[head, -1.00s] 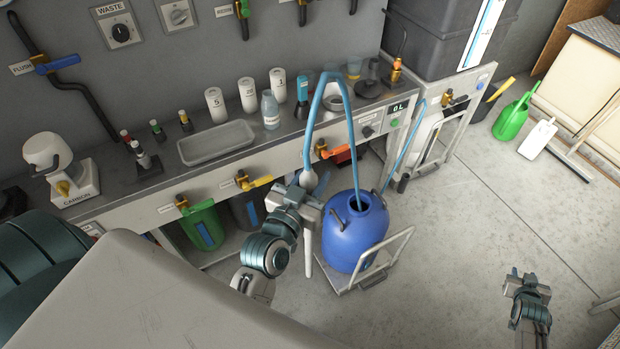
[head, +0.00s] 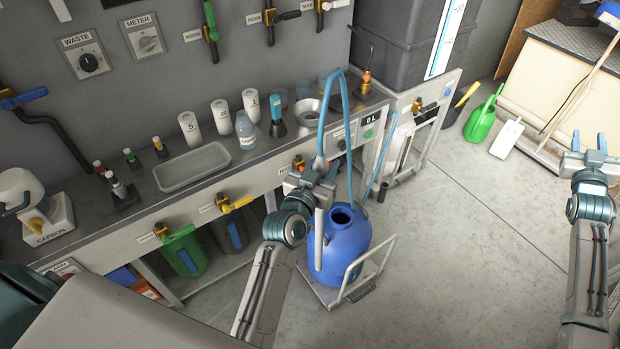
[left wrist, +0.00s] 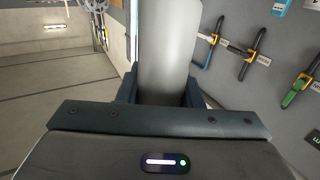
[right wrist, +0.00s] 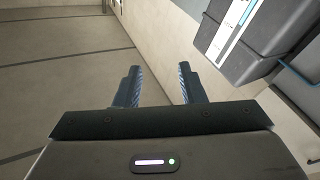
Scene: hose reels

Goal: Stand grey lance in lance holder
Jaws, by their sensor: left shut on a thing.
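The grey lance (head: 319,240) is in my left gripper (head: 324,182), which is shut on it. Its pale tube hangs almost upright below the jaws, in front of the blue drum (head: 345,250). The light blue hose (head: 322,120) arches up above the gripper and comes back down by the drum. In the left wrist view, the thick grey body of the lance (left wrist: 168,50) stands between the fingers. My right gripper (head: 589,150) is open and empty at the right; its spread fingers also show in the right wrist view (right wrist: 160,88). I cannot pick out the lance holder.
The bench (head: 110,232) along the wall carries bottles, a tray (head: 192,168) and valves. The drum stands on a small cart (head: 330,296). A dark tank (head: 400,45) stands behind. A green watering can (head: 482,120) and a pale bench are at the right. Floor between is clear.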

